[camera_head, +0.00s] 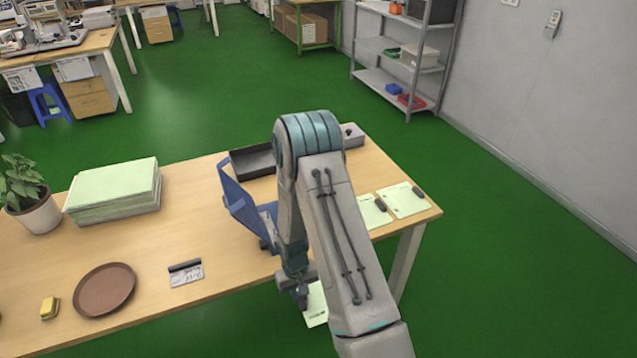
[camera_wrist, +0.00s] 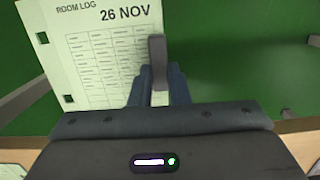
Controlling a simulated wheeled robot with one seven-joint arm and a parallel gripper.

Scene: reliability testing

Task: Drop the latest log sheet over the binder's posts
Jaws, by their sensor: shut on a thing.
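My gripper (camera_head: 301,296) is shut on a pale log sheet (camera_head: 316,304) and holds it near the table's front edge. In the wrist view, the fingers (camera_wrist: 158,60) pinch the right edge of the sheet (camera_wrist: 95,50). It reads "ROOM LOG 26 NOV" above a printed grid and has two square holes along its left edge. The blue binder (camera_head: 238,204) is open on the table, its cover raised, left of my arm. My arm hides part of it, and I cannot make out its posts. Two more pale sheets (camera_head: 406,203) (camera_head: 371,216) lie at the table's right end, each with a dark object on it.
A black tray (camera_head: 252,163) and a grey box (camera_head: 352,136) stand behind my arm. Table between stack and card is clear.

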